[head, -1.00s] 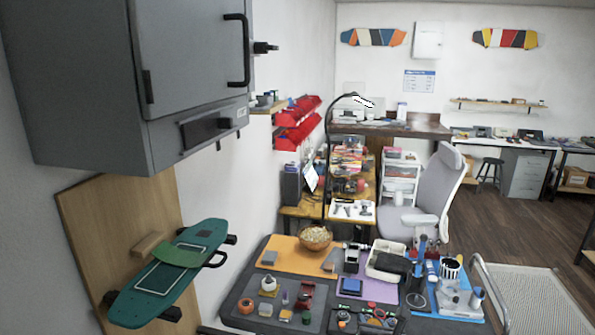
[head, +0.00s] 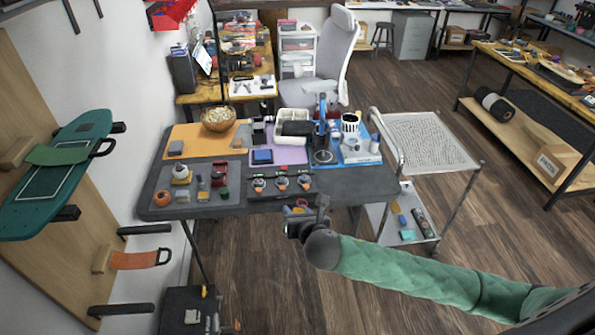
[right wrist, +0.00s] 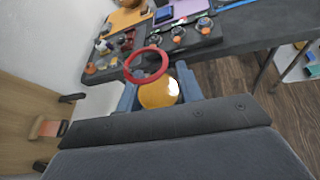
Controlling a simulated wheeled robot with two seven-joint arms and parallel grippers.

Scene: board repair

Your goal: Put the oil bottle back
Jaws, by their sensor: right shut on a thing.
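An amber-yellow object with a red ring at its top, which looks like the oil bottle (right wrist: 157,94), sits between the fingers of my right gripper (right wrist: 158,84) in the right wrist view. The right gripper is shut on it. In the head view my right gripper (head: 300,217) is in the air just in front of the table's front edge, and only small yellow and red bits of the bottle show there. Its lower part is hidden in the right wrist view. My left gripper is not in view.
The dark worktable (head: 352,186) holds an orange mat (head: 190,137), a wooden bowl (head: 217,119), several small containers and a white-and-black cup (head: 350,122). A wire-topped cart (head: 427,140) stands to its right. Skateboard parts hang on the left wall. The floor in front is mostly clear.

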